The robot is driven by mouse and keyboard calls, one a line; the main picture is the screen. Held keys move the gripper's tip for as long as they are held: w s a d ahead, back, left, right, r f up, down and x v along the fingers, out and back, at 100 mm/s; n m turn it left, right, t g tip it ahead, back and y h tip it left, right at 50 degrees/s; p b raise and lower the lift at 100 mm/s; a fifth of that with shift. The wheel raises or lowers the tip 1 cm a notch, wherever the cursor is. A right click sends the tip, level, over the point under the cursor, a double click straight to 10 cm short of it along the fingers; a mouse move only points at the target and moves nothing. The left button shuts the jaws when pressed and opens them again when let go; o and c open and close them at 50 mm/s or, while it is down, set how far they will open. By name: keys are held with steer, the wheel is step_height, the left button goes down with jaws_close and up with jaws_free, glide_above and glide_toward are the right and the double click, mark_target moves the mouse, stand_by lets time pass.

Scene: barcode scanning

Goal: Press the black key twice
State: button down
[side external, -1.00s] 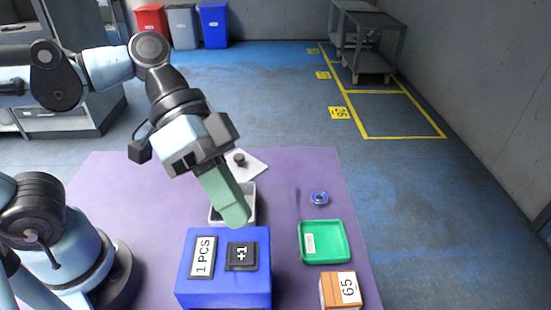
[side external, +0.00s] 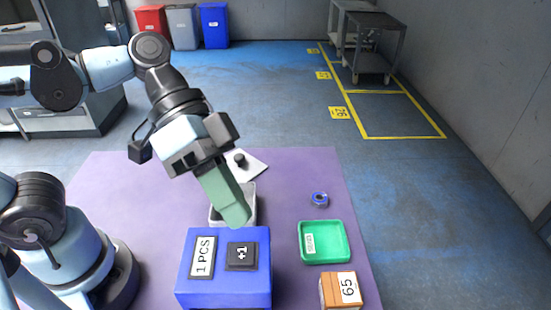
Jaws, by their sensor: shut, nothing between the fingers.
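The black key (side external: 242,256), marked "+1", sits on top of the blue box (side external: 222,292), to the right of a white "1 PCS" label (side external: 202,257). My gripper (side external: 238,218) has green fingers shut together with nothing between them. Its tips point down and appear just above and behind the key in the picture. They look apart from the key, though the exact height is hard to tell.
A grey-white bin (side external: 250,205) stands partly hidden behind my fingers. A white plate with a black knob (side external: 245,162) lies farther back. A green tray (side external: 325,243), a blue ring (side external: 319,199) and a brown box marked "65" (side external: 341,290) are to the right on the purple mat (side external: 130,185).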

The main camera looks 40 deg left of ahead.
mark_target(238, 248)
step_height(238, 248, up, 4)
steer(key=shift+f, duration=0.1)
stand_by(0.5)
steer(key=shift+f, duration=4.4)
steer(key=shift+f, duration=0.15)
steer(key=shift+f, duration=0.3)
